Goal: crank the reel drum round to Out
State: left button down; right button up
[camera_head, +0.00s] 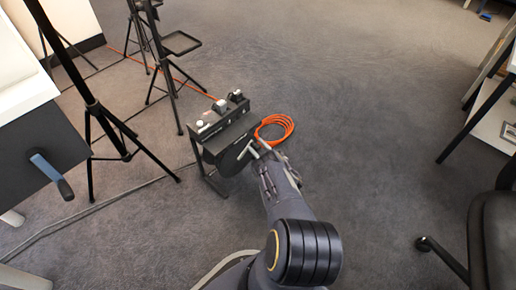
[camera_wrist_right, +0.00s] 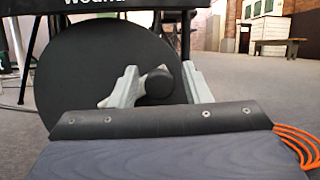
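The reel unit (camera_head: 222,128) is a dark box on a low stand, in the middle of the head view. Its black round drum (camera_wrist_right: 85,75) fills the left half of the right wrist view. A pale crank arm (camera_wrist_right: 108,101) with a black knob (camera_wrist_right: 158,88) stands in front of the drum. My right gripper (camera_head: 258,148) reaches the front right of the reel. In the wrist view its two grey fingers (camera_wrist_right: 160,80) stand apart on either side of the knob, with a gap at the left finger. My left gripper is out of view.
A coil of orange cable (camera_head: 274,128) lies right of the reel. Black tripod stands (camera_head: 93,105) are at left. A cabinet with a blue-handled lever (camera_head: 50,172) is at far left, and a black chair (camera_head: 490,235) at right. Carpet between is clear.

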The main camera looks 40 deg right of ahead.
jog(key=shift+o, duration=0.2)
jog(key=p+v, duration=0.1)
jog(key=v, duration=0.6)
jog(key=shift+s+f, duration=0.2)
jog(key=shift+s, duration=0.15)
